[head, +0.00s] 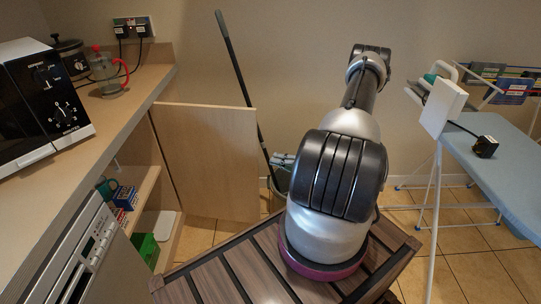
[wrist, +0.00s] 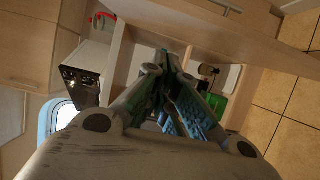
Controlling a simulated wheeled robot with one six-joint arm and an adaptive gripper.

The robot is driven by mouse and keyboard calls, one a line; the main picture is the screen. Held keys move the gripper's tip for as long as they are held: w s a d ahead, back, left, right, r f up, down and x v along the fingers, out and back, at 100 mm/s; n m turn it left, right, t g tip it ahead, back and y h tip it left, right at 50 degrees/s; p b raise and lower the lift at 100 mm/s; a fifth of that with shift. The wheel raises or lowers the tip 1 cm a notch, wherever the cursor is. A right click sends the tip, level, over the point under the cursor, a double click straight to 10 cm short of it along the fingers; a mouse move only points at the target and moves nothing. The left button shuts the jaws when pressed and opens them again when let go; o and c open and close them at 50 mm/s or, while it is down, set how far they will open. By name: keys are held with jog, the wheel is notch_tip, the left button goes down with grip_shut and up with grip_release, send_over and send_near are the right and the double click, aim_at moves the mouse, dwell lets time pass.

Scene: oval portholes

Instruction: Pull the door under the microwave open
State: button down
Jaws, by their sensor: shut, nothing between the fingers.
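The light wood door (head: 212,160) stands swung wide open from the cupboard under the counter, at its far end. Its panel (wrist: 262,30) with a metal bar handle (wrist: 230,8) appears to cross the top of the wrist view. The black and white microwave (head: 42,100) sits on the counter at the left in the head view. My gripper (wrist: 168,62) is shut and empty in the wrist view, in front of the open shelves. No contact with the door can be seen. The gripper does not show in the head view.
Shelves (head: 145,185) hold a green box (head: 146,250) and small packets. A silver-fronted appliance (head: 85,260) is left of them. A glass press with red handle (head: 107,72) stands on the counter. A broom pole (head: 245,85) leans behind the door. An ironing board (head: 500,160) stands right.

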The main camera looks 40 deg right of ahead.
jog(key=w+a, duration=0.2)
jog(key=w, duration=0.8)
jog(key=shift+w, duration=0.15)
